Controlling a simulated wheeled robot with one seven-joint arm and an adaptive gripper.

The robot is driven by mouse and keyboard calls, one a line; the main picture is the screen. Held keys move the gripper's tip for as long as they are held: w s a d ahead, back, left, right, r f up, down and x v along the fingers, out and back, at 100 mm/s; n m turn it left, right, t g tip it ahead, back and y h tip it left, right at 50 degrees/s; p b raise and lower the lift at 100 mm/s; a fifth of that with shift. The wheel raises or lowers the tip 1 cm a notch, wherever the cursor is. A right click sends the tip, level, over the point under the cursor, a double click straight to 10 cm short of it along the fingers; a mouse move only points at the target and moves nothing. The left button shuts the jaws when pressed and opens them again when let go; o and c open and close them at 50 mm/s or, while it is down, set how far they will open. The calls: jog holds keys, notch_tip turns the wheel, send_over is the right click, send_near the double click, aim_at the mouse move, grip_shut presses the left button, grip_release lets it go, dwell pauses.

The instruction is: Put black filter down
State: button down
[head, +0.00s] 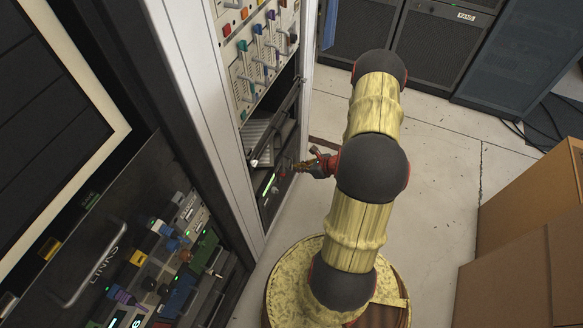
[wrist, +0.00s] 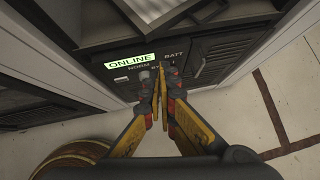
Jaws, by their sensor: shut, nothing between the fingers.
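My gripper (head: 303,165) is in front of the rack's lower part in the head view. In the wrist view its two yellow fingers (wrist: 160,92) meet at the tips, shut and empty. The tips are in front of a dark unit (wrist: 205,58) with a lit green ONLINE display (wrist: 130,61) and the word BATT. Whether they touch its face I cannot tell. No separate black filter can be made out for sure. A grey ridged piece (head: 258,134) sits tilted in the open bay above the unit in the head view; whether it is the filter is unclear.
A white-framed rack with coloured switches (head: 259,50) rises above the bay. Another rack panel (head: 150,255) with a handle stands at lower left. Dark cabinets (head: 440,45) line the back, with brown boxes (head: 530,245) at right. The pale floor (head: 445,170) between is clear.

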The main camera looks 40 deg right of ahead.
jog(key=shift+v, duration=1)
jog(key=s+a+r+n+g+y, duration=0.1)
jog(key=s+a+n+y, duration=0.2)
jog(key=a, duration=0.4)
jog(key=s+a+r+n+h, duration=0.1)
jog(key=s+a+r+n, duration=0.2)
jog(key=a+r+n, duration=0.5)
jog(key=s+a+r+n+g+h, duration=0.1)
jog(key=a+r+n, duration=0.7)
jog(key=r, duration=1.6)
jog(key=s+a+r+n+g+h, duration=0.1)
jog(key=s+a+r+n+h, duration=0.2)
jog(key=r+n, duration=1.1)
jog(key=shift+s+a+r, duration=1.2)
jog(key=shift+s+a, duration=0.35)
jog(key=shift+a, duration=0.9)
